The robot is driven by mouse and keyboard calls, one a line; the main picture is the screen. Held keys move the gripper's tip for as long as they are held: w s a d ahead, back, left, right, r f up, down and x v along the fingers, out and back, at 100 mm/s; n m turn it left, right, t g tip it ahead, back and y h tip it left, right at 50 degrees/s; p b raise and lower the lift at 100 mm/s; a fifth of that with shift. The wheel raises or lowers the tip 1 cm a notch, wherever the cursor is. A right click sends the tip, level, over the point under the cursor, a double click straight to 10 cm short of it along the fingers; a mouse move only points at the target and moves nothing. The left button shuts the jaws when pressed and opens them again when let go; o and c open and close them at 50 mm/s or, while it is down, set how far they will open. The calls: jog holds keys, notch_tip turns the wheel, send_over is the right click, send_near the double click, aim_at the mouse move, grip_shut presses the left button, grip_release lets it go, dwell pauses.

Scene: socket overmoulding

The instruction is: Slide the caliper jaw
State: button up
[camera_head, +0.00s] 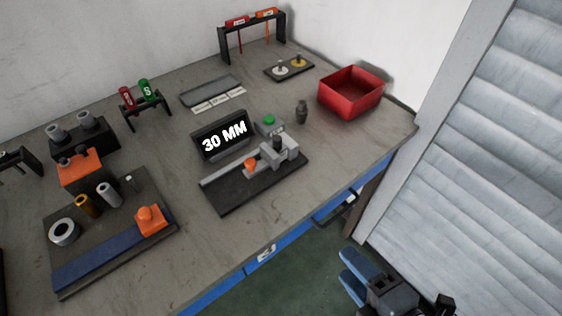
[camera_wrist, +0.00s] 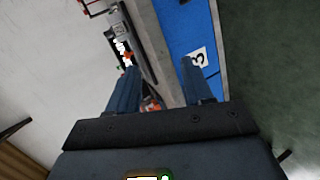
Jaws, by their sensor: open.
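The caliper (camera_head: 238,173) lies on a dark base plate (camera_head: 233,202) near the table's front right, its grey beam running along the plate. Its sliding jaw with an orange piece (camera_head: 250,164) sits near the grey block (camera_head: 287,145) at the right end. A dark display (camera_head: 222,135) reading "30 MM" stands behind it. My gripper (camera_head: 362,284) is beyond the table's front edge, at the lower right, apart from the caliper. In the wrist view my gripper (camera_wrist: 163,85) is open, with nothing between its blue fingers.
A red bin (camera_head: 350,92) stands at the back right. A small dark weight (camera_head: 301,111) and a green button (camera_head: 269,119) are near the caliper. A fixture with a blue strip (camera_head: 110,250) and an orange block is at the left. Blue drawers (camera_head: 280,250) run below the table edge.

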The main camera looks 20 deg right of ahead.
jog(key=w+a+n, duration=0.4)
jog(key=w+n, duration=0.5)
jog(key=w, duration=0.1)
jog(key=n+h+p, duration=0.2)
jog(key=n+h, duration=0.1)
jog(key=n, duration=0.5)
send_near(250, 165)
jog(key=shift+w+d+f, duration=0.2)
jog(key=shift+w+f, duration=0.05)
jog(key=shift+f, duration=0.1)
jog(key=shift+x, duration=3.85)
jog(key=shift+w+r, duration=0.1)
jog(key=shift+r, duration=0.05)
jog(key=shift+c, duration=0.5)
grip_shut()
jog(key=shift+a, duration=0.1)
